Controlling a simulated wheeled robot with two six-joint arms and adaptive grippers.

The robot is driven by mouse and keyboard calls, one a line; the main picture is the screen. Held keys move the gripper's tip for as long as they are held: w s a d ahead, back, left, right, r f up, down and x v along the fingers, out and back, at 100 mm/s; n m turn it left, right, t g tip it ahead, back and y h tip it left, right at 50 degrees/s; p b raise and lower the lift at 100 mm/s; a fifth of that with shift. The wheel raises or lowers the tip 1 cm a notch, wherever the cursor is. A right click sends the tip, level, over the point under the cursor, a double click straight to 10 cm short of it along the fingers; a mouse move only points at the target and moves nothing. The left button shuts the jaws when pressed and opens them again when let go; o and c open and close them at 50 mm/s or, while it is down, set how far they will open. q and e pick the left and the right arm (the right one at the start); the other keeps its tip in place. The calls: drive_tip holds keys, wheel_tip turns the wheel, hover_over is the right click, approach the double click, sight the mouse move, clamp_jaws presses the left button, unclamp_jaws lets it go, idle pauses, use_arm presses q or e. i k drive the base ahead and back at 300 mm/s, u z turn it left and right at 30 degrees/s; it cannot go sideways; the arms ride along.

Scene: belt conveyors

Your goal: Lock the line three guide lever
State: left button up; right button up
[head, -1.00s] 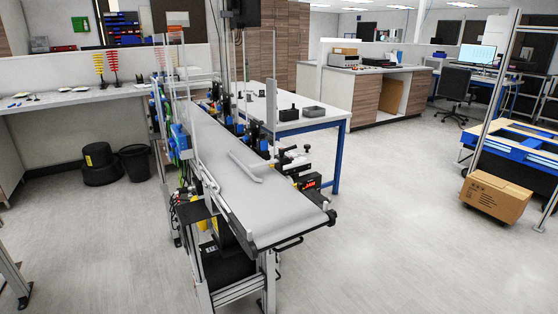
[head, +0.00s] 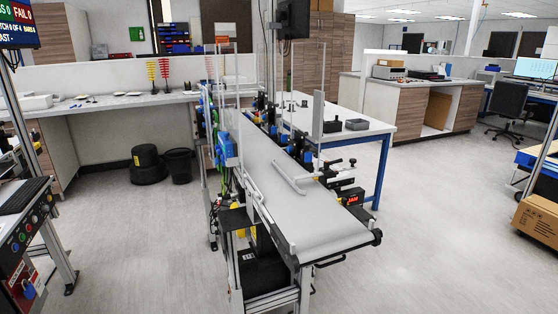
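A belt conveyor (head: 315,222) with a grey belt stands in the middle of the head view, running away from me. A pale guide bar (head: 291,181) lies along and across its belt near the right edge. Black clamp-like parts with knobs (head: 338,165) sit on the right side by the guide. I cannot tell which of these is the line three guide lever, or whether it is locked. A small red display (head: 352,199) shows below them. Neither of my grippers is in view.
A control panel (head: 25,228) with buttons stands at the left edge. A white table with blue legs (head: 385,172) is behind the conveyor on the right. A cardboard box (head: 537,218) sits at the far right. The floor (head: 440,250) right of the conveyor is clear.

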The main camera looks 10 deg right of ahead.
sight(327, 163)
drive_tip(key=u, duration=0.05)
drive_tip(key=i, duration=0.95)
drive_tip(key=z, duration=1.7)
